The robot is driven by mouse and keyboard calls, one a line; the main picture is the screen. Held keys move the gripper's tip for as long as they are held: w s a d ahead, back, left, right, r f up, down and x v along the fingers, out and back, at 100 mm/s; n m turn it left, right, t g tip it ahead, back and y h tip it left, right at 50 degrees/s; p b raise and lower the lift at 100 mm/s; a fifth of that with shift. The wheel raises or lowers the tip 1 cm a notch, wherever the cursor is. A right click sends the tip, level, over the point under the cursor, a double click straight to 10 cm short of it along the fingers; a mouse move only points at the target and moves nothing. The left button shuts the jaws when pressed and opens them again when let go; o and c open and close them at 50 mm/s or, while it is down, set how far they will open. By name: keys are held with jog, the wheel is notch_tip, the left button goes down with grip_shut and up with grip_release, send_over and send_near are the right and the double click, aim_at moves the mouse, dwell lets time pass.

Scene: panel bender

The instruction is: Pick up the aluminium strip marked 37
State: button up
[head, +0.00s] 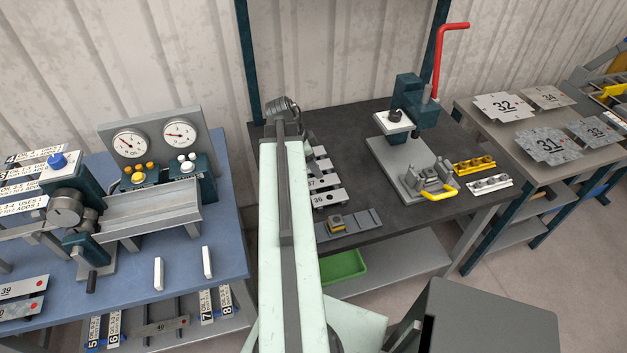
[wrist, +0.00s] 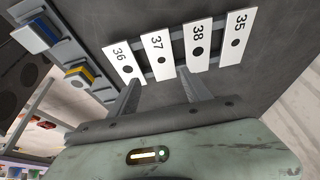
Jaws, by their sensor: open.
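The aluminium strip marked 37 (wrist: 159,50) is a pale flat plate with a dark round hole, second from the left in a row in the wrist view. In the head view it (head: 323,182) lies on the dark bench just right of my arm, partly hidden by it. My gripper (wrist: 159,77) is open and empty in the wrist view. Its two fingers point toward the row, with the near end of strip 37 between their tips in the picture. I cannot tell how high the fingers are above it. In the head view the fingers cannot be made out.
Strips marked 36 (wrist: 122,60), 38 (wrist: 198,45) and 35 (wrist: 236,38) lie close beside it on a dark rack. A press with a red lever (head: 405,105) stands on the bench to the right. A blue table (head: 225,240) with gauges is at left.

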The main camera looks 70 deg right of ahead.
aim_at(331, 179)
jog(key=shift+w+d+f+b, duration=0.1)
jog(key=shift+d+f+b, duration=0.05)
jog(key=shift+f+b, duration=0.45)
jog(key=shift+d+f+b, duration=0.1)
jog(key=shift+f+b, duration=0.35)
jog(key=shift+f, duration=0.25)
jog(key=b+x, duration=0.4)
jog(key=x, duration=0.1)
jog(key=shift+f+b, duration=0.2)
jog(key=shift+b, duration=0.3)
jog(key=c, duration=1.2)
